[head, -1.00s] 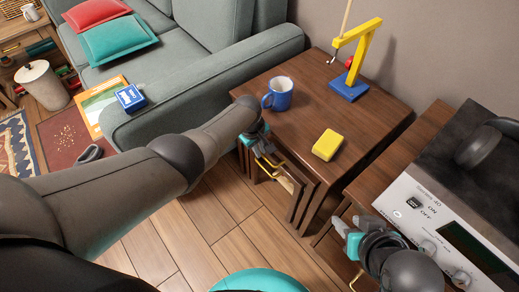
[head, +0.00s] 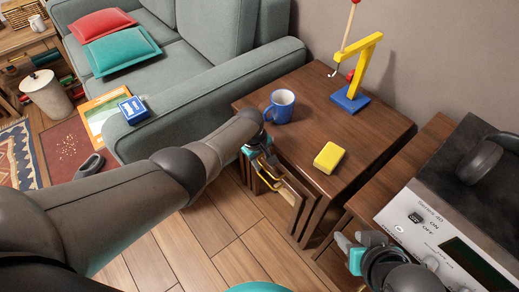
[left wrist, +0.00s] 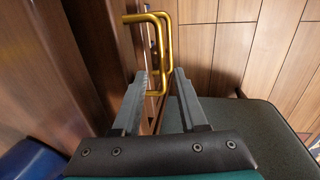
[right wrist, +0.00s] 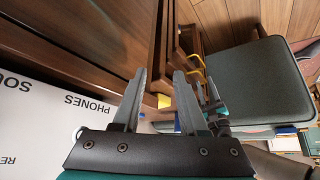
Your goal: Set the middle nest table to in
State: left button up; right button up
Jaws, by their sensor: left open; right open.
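The nest tables stand as a brown wooden set, with the largest table's top (head: 300,120) uppermost and the inner tables' edges (head: 298,205) under its near side. Gold handles (head: 268,176) stick out from the inner tables. Two also show in the left wrist view (left wrist: 150,18). My left gripper (head: 260,156) is open at these handles; in the left wrist view its fingers (left wrist: 160,75) lie on either side of the handles' lower part. Which handle belongs to the middle table I cannot tell. My right gripper (head: 350,250) is open and empty beside the grey audio unit.
A blue mug (head: 280,106), yellow sponge (head: 328,157) and yellow-blue toy crane (head: 352,97) stand on the top table. A green sofa (head: 210,75) is behind left. The audio unit (head: 440,220) and its cabinet stand at right. Floor (head: 215,220) is open in front.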

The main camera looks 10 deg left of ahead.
pick_arm(q)
jog(key=shift+r+p, duration=0.35)
jog(key=shift+r, duration=0.15)
notch_tip(320, 180, up, 14)
jog(key=s+a+p, duration=0.1)
jog(key=s+p, duration=0.1)
jog(key=p, duration=1)
jog(key=shift+a+p, duration=0.3)
jog(key=shift+a, duration=0.1)
pick_arm(e)
jog(key=s+d+f+g, duration=0.1)
jog(key=s+d+f, duration=0.2)
jog(key=f, duration=0.4)
jog(key=s+d+f+g+h, duration=0.1)
jog(key=s+d+f, duration=0.1)
jog(key=s+f, duration=0.3)
jog(key=s+d+f+g, duration=0.2)
jog(key=s+f, duration=0.3)
jog(key=f, duration=0.3)
jog(key=shift+d+f+h, duration=0.3)
jog(key=shift+d+h, duration=0.1)
jog(key=shift+d, duration=0.45)
pick_arm(q)
jog(key=shift+s+f, duration=0.1)
jog(key=shift+f, duration=0.05)
pick_arm(e)
jog(key=shift+s, duration=0.1)
